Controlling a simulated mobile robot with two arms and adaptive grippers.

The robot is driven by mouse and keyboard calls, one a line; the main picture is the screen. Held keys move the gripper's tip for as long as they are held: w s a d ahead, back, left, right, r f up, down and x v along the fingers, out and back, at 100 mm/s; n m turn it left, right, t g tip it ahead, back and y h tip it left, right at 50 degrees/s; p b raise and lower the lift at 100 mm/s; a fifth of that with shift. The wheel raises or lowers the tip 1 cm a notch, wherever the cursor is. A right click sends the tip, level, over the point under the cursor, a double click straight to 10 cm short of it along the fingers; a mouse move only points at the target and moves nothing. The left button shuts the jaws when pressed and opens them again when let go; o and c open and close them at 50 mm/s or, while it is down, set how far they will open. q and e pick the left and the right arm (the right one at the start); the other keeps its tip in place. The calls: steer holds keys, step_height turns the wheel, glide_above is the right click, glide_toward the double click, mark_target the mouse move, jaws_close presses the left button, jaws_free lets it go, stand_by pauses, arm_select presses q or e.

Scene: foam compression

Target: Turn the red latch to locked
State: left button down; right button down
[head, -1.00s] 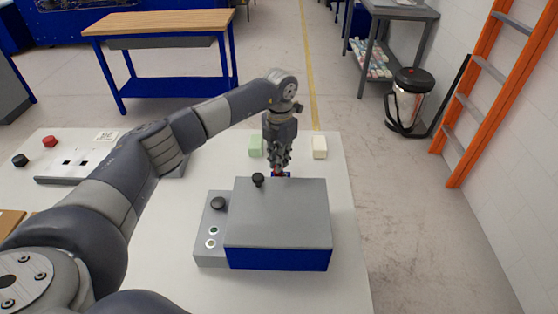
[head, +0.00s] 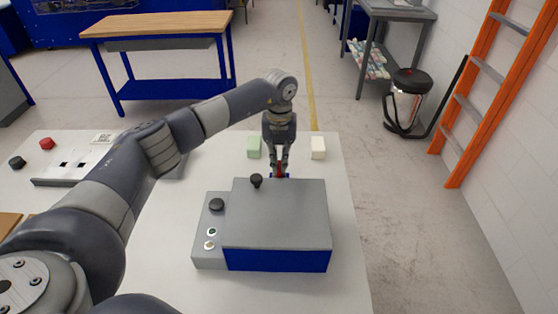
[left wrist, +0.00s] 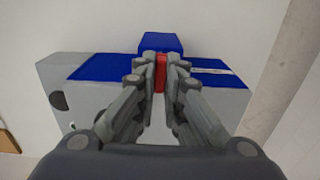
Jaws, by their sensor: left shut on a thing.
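The red latch (left wrist: 160,72) sits at the far side of the grey and blue box (head: 278,215), by a blue block (left wrist: 160,43). In the left wrist view it stands upright between my fingertips. In the head view only a small red part of it (head: 279,169) shows, behind the box's far top edge. My left gripper (head: 279,166) points down there and is shut on the latch, with a finger on each side (left wrist: 161,75). My right gripper is not in view.

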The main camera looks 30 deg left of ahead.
mark_target(279, 164)
arm_select(q)
steer(key=shift+w+r, duration=0.2)
stand_by(0.3)
steer(key=c, duration=1.7)
jaws_free()
steer(key=shift+s, duration=0.1)
steer(key=shift+f, duration=0.1)
step_height(279, 164, up, 12)
